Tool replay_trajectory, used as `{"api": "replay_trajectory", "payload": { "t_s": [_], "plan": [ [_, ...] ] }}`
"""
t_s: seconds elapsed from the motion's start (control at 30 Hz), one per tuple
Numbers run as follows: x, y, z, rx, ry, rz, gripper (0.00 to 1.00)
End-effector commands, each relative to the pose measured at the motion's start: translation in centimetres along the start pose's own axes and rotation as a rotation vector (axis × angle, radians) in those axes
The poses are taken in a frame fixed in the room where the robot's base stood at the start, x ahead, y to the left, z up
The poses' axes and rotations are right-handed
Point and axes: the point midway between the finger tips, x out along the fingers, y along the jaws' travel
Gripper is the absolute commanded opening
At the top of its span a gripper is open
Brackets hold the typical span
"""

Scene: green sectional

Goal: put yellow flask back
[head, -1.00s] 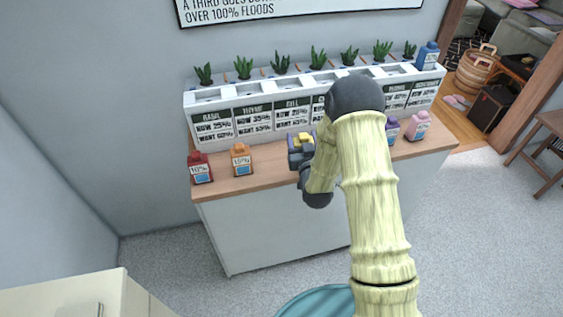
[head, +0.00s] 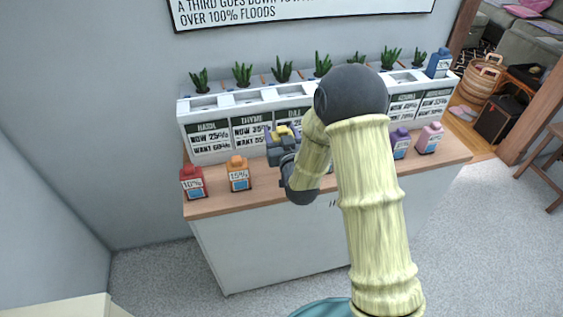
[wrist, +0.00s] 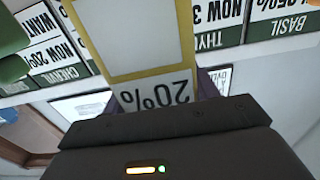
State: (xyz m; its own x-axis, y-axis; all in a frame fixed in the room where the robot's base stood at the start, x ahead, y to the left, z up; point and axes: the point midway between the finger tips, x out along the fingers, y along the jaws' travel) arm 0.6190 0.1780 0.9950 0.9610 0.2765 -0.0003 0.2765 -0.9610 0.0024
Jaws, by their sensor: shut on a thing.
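The yellow flask (head: 284,130) shows in the head view only as a small yellow part at my gripper (head: 282,147). In the wrist view the yellow flask (wrist: 187,50) is large and close, with a white panel and a "20%" label that reads upside down. My gripper (wrist: 165,110) is shut on it and holds it above the wooden counter top (head: 215,204), in front of the planter's label cards. Its lower part is hidden by my gripper, and my arm hides the middle of the counter.
A red flask (head: 192,182) and an orange flask (head: 238,174) stand on the counter to the left. A purple flask (head: 400,144) and a pink flask (head: 430,138) stand to the right. A blue flask (head: 439,64) stands on the right end of the white planter (head: 207,149).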

Motion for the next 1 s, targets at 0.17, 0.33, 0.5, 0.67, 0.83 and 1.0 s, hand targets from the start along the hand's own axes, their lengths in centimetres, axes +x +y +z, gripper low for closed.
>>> {"api": "replay_trajectory", "payload": {
  "t_s": [0.17,0.33,0.5,0.67,0.83,1.0],
  "plan": [
    [0.0,0.0,2.9,0.0,-0.002,0.0,0.31],
    [0.1,0.0,3.6,0.0,0.002,0.0,0.31],
    [0.0,0.0,3.6,0.0,0.003,0.0,0.31],
    [0.0,0.0,4.3,0.0,0.0,0.001,0.31],
    [0.0,0.0,6.5,0.0,-0.001,0.001,0.31],
    [0.0,0.0,7.8,0.0,0.002,0.001,0.31]
  ]
}}
